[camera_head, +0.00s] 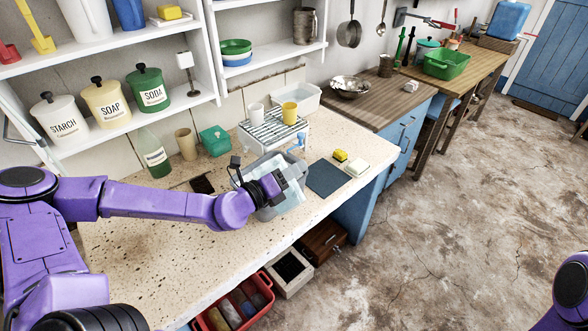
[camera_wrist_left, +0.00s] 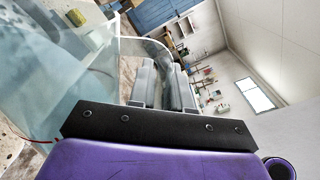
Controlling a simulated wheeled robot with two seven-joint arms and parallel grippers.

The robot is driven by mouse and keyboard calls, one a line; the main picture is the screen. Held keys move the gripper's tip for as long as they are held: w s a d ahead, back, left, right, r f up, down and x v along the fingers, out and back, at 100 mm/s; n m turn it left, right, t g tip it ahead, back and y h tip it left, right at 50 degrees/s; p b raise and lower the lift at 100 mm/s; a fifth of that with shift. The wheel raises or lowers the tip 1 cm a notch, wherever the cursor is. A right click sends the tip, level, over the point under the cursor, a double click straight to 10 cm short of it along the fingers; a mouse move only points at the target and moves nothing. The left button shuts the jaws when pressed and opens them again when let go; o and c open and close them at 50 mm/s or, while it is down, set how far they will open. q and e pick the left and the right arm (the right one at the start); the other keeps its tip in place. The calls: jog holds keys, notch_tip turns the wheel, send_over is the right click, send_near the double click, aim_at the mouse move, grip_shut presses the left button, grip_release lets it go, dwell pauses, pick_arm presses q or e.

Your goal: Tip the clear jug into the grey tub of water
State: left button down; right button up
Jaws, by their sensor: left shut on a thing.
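The grey tub (camera_head: 262,161) stands on the speckled stone counter in the head view, partly covered by my left arm and wrist. Bluish water seems to show in it. My left gripper (camera_head: 293,174) is over the tub's right part, shut on the clear jug. The jug (camera_wrist_left: 65,75) fills the left of the left wrist view as a large see-through wall, close to the gripper fingers (camera_wrist_left: 163,85). In the head view the jug is hard to separate from the tub, and its tilt and contents cannot be told. My right gripper is out of view.
A wire rack (camera_head: 268,130) with cups stands behind the tub. A dark mat (camera_head: 327,178), yellow sponge (camera_head: 340,155) and pale block (camera_head: 356,168) lie to its right. A green bottle (camera_head: 153,153) stands at the left. The front left counter is clear.

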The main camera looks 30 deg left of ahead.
pick_arm(q)
jog(key=shift+w+a+r+n+b, duration=0.1)
jog(key=shift+w+a+n+b, duration=0.15)
jog(key=shift+a+n, duration=0.25)
jog(key=shift+w+a+n+b, duration=0.1)
jog(key=shift+a+n+b, duration=0.1)
jog(key=shift+a+n, duration=0.25)
dwell(0.7)
jog(key=shift+w+a+n+b, duration=0.1)
jog(key=shift+a+n+b, duration=0.05)
jog(key=shift+n+b, duration=0.2)
jog(key=shift+w+a+f+n+b, duration=0.25)
jog(key=shift+a+n+b, duration=0.15)
jog(key=shift+a+n, duration=0.25)
jog(key=shift+n, duration=0.15)
dwell(0.5)
